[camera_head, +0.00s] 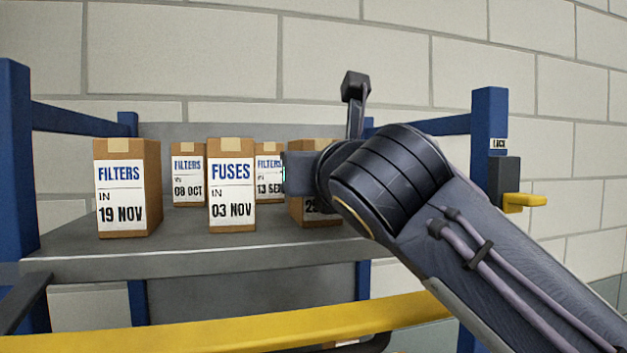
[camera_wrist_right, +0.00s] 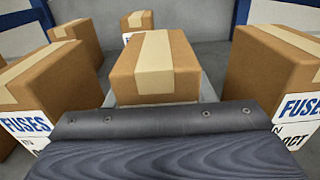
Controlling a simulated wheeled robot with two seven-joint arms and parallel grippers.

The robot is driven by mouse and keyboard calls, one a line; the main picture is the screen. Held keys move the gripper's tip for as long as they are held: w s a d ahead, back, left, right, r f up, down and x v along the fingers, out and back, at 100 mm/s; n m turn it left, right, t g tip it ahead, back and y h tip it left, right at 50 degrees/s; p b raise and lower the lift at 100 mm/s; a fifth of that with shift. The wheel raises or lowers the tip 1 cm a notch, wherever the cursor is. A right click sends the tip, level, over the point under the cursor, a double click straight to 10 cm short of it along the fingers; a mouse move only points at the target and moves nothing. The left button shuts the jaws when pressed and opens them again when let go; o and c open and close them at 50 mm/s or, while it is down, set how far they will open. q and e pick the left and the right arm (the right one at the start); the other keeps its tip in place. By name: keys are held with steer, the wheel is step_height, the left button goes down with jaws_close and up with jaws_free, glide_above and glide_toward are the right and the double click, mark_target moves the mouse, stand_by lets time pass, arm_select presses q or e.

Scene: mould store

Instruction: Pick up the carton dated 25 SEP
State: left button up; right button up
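A brown carton (camera_head: 318,213) stands on the grey shelf (camera_head: 180,240), mostly behind my right arm. Only "25" shows on its label; the month is hidden. My right gripper (camera_head: 303,172) is in front of its upper part. In the right wrist view, a taped brown carton (camera_wrist_right: 155,68) stands straight ahead of the gripper (camera_wrist_right: 158,98), centred on it. Pale grey strips show close along both its sides, probably the fingers. Whether they press on the carton or stand apart cannot be made out. My left gripper is not in view.
Cartons marked 19 NOV (camera_head: 121,195), 03 NOV (camera_head: 231,190), 08 OCT (camera_head: 187,178) and 13 SEP (camera_head: 268,175) stand on the shelf. A FUSES carton (camera_wrist_right: 270,75) stands close on the right in the wrist view. A yellow bar (camera_head: 200,333) crosses in front.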

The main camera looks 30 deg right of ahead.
mark_target(314, 140)
steer(key=c, duration=0.4)
steer(key=shift+o, duration=0.2)
steer(key=shift+r, duration=0.1)
steer(key=shift+r, duration=0.45)
steer(key=r, duration=0.2)
steer(key=shift+s+r, duration=0.2)
steer(key=shift+r, duration=0.2)
steer(key=s+r, duration=0.1)
steer(key=r, duration=0.1)
steer(key=s+r, duration=0.2)
steer(key=shift+s+a, duration=0.15)
steer(key=shift+s, duration=0.1)
steer(key=s+r, duration=0.5)
steer(key=s, duration=0.5)
